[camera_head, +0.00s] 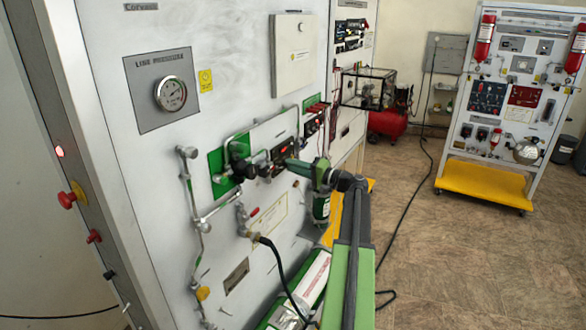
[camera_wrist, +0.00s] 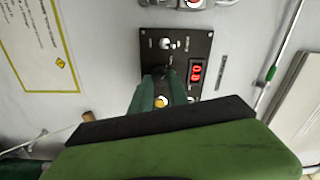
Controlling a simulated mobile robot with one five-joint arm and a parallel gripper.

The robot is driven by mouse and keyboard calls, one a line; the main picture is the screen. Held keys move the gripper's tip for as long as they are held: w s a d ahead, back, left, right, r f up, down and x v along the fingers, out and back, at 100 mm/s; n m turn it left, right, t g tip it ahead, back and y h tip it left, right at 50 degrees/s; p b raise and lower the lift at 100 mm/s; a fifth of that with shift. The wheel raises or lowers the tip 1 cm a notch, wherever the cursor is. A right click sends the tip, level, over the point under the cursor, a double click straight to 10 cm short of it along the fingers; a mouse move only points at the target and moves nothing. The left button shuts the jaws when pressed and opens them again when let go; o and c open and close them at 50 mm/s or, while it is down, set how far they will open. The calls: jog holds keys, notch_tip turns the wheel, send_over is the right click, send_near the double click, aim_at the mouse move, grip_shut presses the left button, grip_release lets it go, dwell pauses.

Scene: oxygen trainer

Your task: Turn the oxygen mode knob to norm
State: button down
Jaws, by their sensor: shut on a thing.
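My gripper (camera_wrist: 162,78) reaches the lower left part of the panel, left of the display. Its green fingers are shut on a small dark knob (camera_wrist: 168,71), mostly hidden between the fingertips. I cannot read the knob's setting or its labels. In the head view my gripper (camera_head: 291,164) meets the panel from the right.
A light toggle (camera_wrist: 166,43) sits above my fingers, and a yellow-lit button (camera_wrist: 162,101) shows between them. Metal pipes (camera_head: 192,190) and a black hose (camera_head: 278,262) run along the trainer wall. The floor (camera_head: 440,250) to the right is mostly clear.

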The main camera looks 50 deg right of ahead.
jog(key=shift+a+f+n, duration=0.1)
jog(key=shift+n, duration=0.5)
jog(key=c, duration=1.3)
grip_release()
jog(key=shift+s, duration=0.1)
jog(key=v, duration=1.7)
jog(key=shift+s+d, duration=0.15)
jog(key=shift+d, duration=0.05)
